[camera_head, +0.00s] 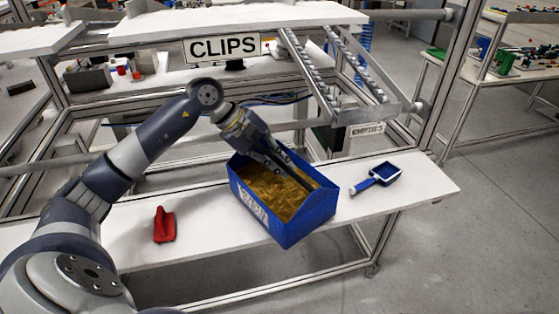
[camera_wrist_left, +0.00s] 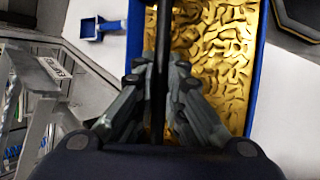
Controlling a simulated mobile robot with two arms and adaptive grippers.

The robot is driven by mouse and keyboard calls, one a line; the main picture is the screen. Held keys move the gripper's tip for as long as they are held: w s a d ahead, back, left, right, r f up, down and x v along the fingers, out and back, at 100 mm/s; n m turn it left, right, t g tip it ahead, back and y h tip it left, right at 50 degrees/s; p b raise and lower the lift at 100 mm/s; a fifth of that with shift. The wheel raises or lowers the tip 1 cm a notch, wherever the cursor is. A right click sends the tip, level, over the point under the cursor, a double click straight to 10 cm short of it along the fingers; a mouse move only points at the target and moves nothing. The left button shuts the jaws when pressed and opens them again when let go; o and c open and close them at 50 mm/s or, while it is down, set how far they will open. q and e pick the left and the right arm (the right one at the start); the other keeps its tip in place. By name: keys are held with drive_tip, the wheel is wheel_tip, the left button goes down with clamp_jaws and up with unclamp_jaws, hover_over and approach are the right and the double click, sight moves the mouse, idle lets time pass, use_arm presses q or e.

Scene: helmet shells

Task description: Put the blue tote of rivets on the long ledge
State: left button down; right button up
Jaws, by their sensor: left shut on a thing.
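The blue tote (camera_head: 315,213) is full of brass-coloured rivets and has white lettering on one side. My left gripper (camera_head: 286,170) is shut on the tote, with its fingers at a dark bar across the top. In the left wrist view the closed fingers (camera_wrist_left: 160,75) meet at this bar, with the rivets and blue tote wall (camera_wrist_left: 257,75) to the right. The tote appears over the long white ledge (camera_head: 210,215), its near bottom corner past the front edge in the picture. I cannot tell whether its base touches. My right gripper is not in view.
A red scoop-like object (camera_head: 164,226) lies left of the tote on the white surface. A small blue scoop (camera_head: 384,175) lies to its right. Behind stand a sloped metal roller rack (camera_head: 335,80), an "EMPTIES" label (camera_head: 367,132) and a shelf with a "CLIPS" sign (camera_head: 222,47).

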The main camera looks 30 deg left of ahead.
use_arm(q)
drive_tip(key=shift+w+f, duration=0.1)
drive_tip(key=shift+f, duration=0.3)
drive_tip(key=c, duration=1.7)
unclamp_jaws()
drive_tip(key=shift+a+r, duration=0.1)
drive_tip(key=shift+a, duration=0.05)
drive_tip(key=b+v, duration=0.3)
drive_tip(key=v, duration=0.8)
drive_tip(key=shift+s+a+r, duration=0.1)
drive_tip(key=shift+s+r, duration=0.15)
drive_tip(key=shift+r, duration=0.1)
